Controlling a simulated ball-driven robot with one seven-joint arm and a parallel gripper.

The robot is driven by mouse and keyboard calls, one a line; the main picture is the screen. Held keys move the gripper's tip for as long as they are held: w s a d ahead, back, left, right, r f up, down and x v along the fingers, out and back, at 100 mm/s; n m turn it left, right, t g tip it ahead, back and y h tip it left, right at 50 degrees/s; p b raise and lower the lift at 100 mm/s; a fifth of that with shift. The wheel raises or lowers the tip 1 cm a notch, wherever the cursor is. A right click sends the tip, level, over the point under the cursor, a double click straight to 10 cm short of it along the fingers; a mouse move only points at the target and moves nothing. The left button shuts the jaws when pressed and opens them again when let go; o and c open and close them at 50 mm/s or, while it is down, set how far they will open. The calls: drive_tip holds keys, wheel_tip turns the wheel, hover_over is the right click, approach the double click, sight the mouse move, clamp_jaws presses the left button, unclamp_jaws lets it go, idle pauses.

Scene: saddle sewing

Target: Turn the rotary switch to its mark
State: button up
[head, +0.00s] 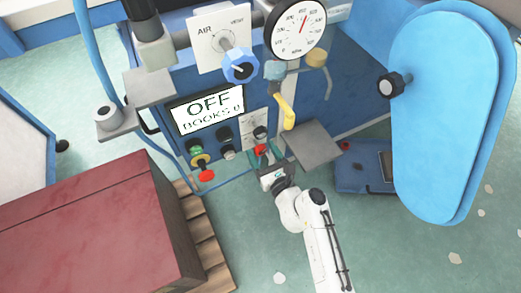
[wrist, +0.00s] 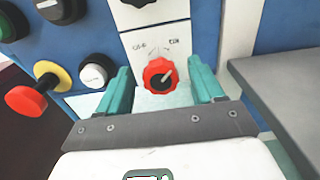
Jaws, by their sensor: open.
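The rotary switch is a red scalloped knob (wrist: 158,76) on a white plate (wrist: 150,42) on the blue machine front. In the head view the red knob (head: 261,149) shows just beyond the fingers. My gripper (wrist: 162,78) is open, with one teal finger on each side of the knob. No clear contact shows. In the head view my gripper (head: 264,157) reaches up to the panel from below.
A grey shelf (wrist: 285,88) juts out to the right of my gripper. A red-capped yellow button (wrist: 38,96) sticks out on the left, near a white button (wrist: 95,73). A black knob (wrist: 138,3) sits above. A red-topped box (head: 80,220) stands at left.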

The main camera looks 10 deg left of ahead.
drive_tip(key=shift+x, duration=0.85)
drive_tip(key=c, duration=1)
